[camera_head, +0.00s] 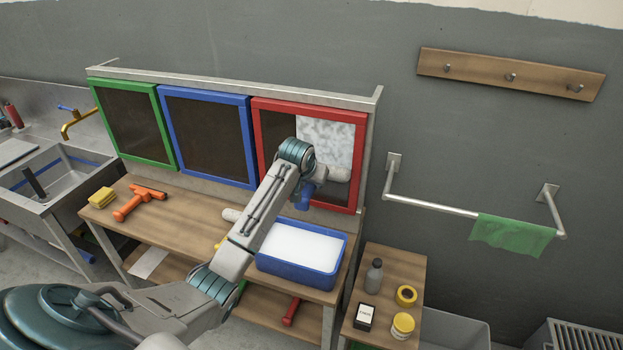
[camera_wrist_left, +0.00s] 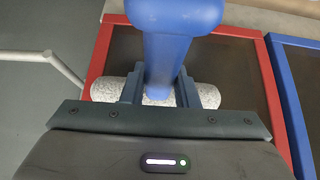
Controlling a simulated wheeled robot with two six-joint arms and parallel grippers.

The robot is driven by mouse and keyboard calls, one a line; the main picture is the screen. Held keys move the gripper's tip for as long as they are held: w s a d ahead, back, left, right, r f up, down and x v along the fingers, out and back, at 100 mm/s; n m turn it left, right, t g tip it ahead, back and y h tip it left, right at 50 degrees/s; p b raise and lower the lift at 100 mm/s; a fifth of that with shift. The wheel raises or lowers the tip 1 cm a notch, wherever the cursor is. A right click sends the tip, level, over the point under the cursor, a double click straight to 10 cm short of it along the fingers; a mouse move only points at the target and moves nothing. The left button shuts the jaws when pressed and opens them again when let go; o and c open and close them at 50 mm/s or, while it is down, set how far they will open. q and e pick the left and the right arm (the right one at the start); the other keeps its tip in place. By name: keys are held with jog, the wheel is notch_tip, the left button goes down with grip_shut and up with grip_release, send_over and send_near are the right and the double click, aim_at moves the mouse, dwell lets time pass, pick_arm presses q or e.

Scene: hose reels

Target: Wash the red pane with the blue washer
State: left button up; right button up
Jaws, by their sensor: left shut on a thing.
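The red pane (camera_head: 272,141) stands at the right end of a rack, a dark brown panel in a red frame. A pale, streaky patch covers its upper right part; the left part is dark. My left gripper (camera_head: 311,183) is shut on the blue handle of the blue washer (camera_head: 304,198), also seen in the left wrist view (camera_wrist_left: 172,35). The washer's speckled white sleeve (camera_head: 339,173) is at the pane's right side, below the pale patch. It appears against the pane, but contact is not certain. My arm hides the pane's lower left. My right gripper is not in view.
A blue tub of white suds (camera_head: 300,248) stands on the wooden bench below. Green (camera_head: 132,122) and blue (camera_head: 205,135) panes stand left. An orange squeegee (camera_head: 137,201) and yellow sponge (camera_head: 102,197) lie at the bench's left. A towel rail (camera_head: 430,207) projects at right.

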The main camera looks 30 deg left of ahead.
pick_arm(q)
notch_tip(320, 180, down, 13)
jog(key=b, duration=0.2)
dwell(1.4)
jog(key=s+d+p, duration=0.1)
jog(key=s+p, duration=0.1)
jog(key=s, duration=0.4)
jog(key=shift+s+d+p, duration=0.3)
jog(key=shift+s, duration=0.1)
